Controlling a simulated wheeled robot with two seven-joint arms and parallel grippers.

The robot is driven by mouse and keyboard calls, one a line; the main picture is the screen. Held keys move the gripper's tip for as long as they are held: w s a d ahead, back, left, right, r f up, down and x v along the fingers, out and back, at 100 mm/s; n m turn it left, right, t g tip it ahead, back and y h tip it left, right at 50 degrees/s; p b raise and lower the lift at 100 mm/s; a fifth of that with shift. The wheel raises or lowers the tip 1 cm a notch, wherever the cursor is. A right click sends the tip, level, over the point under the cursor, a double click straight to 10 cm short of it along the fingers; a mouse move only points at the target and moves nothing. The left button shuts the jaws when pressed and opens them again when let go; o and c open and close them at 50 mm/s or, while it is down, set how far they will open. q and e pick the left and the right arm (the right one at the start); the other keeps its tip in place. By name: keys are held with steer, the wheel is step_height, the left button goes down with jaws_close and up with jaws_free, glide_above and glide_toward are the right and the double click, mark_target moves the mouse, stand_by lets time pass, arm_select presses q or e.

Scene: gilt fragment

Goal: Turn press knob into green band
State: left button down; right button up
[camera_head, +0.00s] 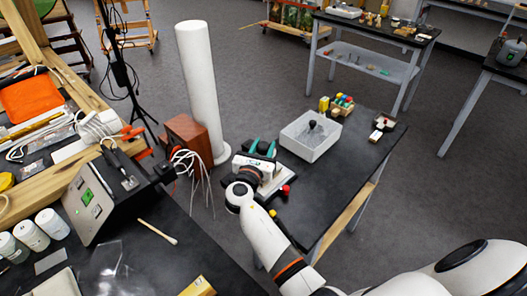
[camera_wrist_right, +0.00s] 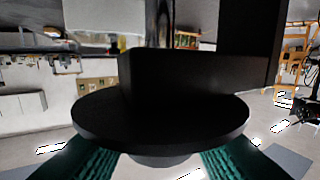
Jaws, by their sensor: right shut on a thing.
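My right gripper (camera_head: 262,148) is at the left edge of the black side table, its teal fingertips pointing away from the camera. In the right wrist view its two teal fingers (camera_wrist_right: 160,165) come up on both sides of a wide black round piece, which I take to be the press knob (camera_wrist_right: 160,122). The gripper is shut on it. In the head view the hand hides the knob. A pale base with a red ball (camera_head: 286,189) shows just beside the hand. No green band can be made out in either view. My left gripper is not in view.
A white tray (camera_head: 296,145) with a dark ball-topped piece (camera_head: 312,124) stands close to the right of the hand. Coloured blocks (camera_head: 342,103) lie behind it. A white column (camera_head: 202,90) and a brown box (camera_head: 187,135) stand left.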

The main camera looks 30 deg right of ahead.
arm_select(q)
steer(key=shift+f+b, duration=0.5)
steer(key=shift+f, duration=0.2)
arm_select(e)
steer(key=shift+m+g+h, duration=0.8)
steer(key=shift+g, duration=0.5)
steer(key=o, duration=1)
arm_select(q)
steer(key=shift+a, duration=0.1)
